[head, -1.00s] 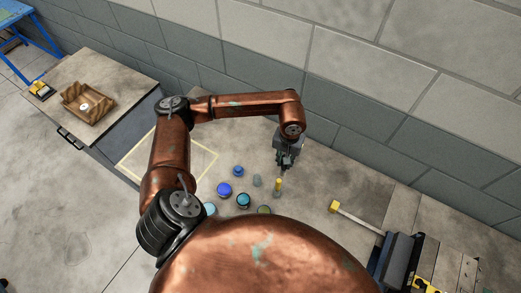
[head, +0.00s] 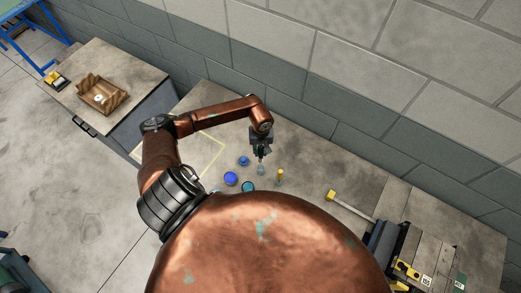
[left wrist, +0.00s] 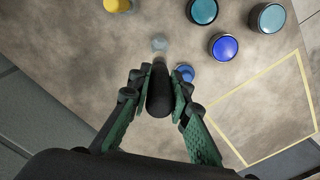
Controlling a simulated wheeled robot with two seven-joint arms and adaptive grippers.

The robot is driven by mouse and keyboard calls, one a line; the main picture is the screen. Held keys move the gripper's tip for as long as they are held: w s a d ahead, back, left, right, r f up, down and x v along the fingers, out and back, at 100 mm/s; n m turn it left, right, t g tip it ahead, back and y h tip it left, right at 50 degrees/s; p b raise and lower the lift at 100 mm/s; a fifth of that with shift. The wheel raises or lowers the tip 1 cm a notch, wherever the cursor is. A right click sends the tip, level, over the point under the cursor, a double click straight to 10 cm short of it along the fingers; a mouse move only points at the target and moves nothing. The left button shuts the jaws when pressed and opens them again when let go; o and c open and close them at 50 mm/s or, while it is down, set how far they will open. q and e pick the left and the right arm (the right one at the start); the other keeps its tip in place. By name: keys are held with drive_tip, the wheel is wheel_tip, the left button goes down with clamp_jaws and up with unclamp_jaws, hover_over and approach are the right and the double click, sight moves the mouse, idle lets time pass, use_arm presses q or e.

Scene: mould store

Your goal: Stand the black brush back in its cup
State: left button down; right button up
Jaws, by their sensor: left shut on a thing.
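My left gripper (head: 261,154) is shut on the black brush (left wrist: 160,92). In the left wrist view the gripper (left wrist: 155,95) has a finger on each side of the brush, whose dark rounded end faces the camera. A small pale grey, see-through cup (head: 261,170) stands on the bench just below the gripper in the head view. The cup also shows in the left wrist view (left wrist: 159,43), just beyond the brush's far end. I cannot tell whether the brush's lower end is inside the cup or above it. My right gripper is not in view.
Close around the cup stand a small blue pot (head: 243,161), a larger blue pot (head: 230,178), a teal pot (head: 248,187) and a yellow-topped thing (head: 281,175). A yellow-ended bar (head: 332,195) lies to the right. The yellow-outlined area (head: 205,150) is clear. A block wall runs behind.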

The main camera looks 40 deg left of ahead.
sight(261, 161)
use_arm(q)
drive_tip(key=shift+f+b, duration=0.85)
drive_tip(key=shift+f, duration=1.7)
wheel_tip(261, 161, down, 6)
drive_tip(key=b, duration=0.5)
drive_tip(key=shift+r+b, duration=0.1)
drive_tip(key=shift+b, duration=0.2)
drive_tip(key=c, duration=1.7)
unclamp_jaws()
drive_tip(key=shift+r, duration=0.15)
wheel_tip(261, 161, up, 12)
drive_tip(key=shift+d+f, duration=0.1)
